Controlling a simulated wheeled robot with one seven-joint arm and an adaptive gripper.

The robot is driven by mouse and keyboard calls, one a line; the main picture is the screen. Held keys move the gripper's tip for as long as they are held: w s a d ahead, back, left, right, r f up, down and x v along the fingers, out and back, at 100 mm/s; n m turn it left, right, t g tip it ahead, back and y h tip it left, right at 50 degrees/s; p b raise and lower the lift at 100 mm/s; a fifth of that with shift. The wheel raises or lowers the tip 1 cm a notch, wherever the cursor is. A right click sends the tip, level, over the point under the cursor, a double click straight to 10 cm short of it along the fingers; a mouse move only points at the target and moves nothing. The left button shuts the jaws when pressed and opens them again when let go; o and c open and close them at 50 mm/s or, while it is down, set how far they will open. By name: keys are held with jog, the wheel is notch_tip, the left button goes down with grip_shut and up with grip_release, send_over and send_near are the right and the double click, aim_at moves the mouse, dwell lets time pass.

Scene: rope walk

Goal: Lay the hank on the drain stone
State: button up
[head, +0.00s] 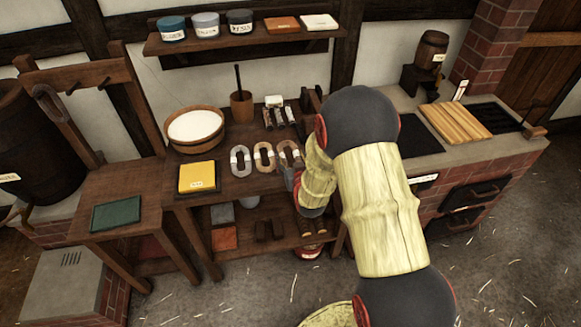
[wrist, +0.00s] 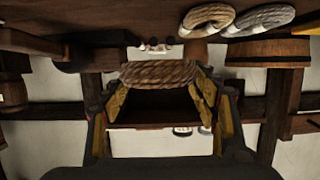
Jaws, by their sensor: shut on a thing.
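My gripper (head: 290,174) is over the front of the workbench. In the wrist view its yellow-padded fingers (wrist: 160,84) are shut on a brown rope hank (wrist: 158,72), one finger at each end. The hank also shows in the head view (head: 288,150), at the right end of a row with a grey hank (head: 240,161) and a tan hank (head: 264,158). The head view does not clearly show whether it touches the bench. A grey stone-topped block with slots (head: 72,258) at the lower left looks like the drain stone; no readable label confirms it.
A wooden basin (head: 195,124), a yellow block on a dark tray (head: 197,177) and a brush pot (head: 241,105) stand on the bench. A side table holds a green pad (head: 116,214). A brick counter with a slatted board (head: 455,120) is at right. A shelf (head: 245,42) hangs above.

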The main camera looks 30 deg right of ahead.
jog(key=b, duration=0.1)
send_over(291, 165)
jog(key=s+a, duration=0.1)
jog(key=s, duration=0.2)
jog(key=f, duration=0.4)
jog(key=shift+w+f, duration=0.25)
jog(key=shift+f, duration=0.15)
jog(key=shift+a+f+b, duration=0.1)
jog(key=shift+f+b, duration=0.4)
jog(key=shift+f, duration=0.9)
jog(key=shift+f, duration=0.2)
jog(key=o, duration=1.1)
jog(key=shift+o, duration=0.4)
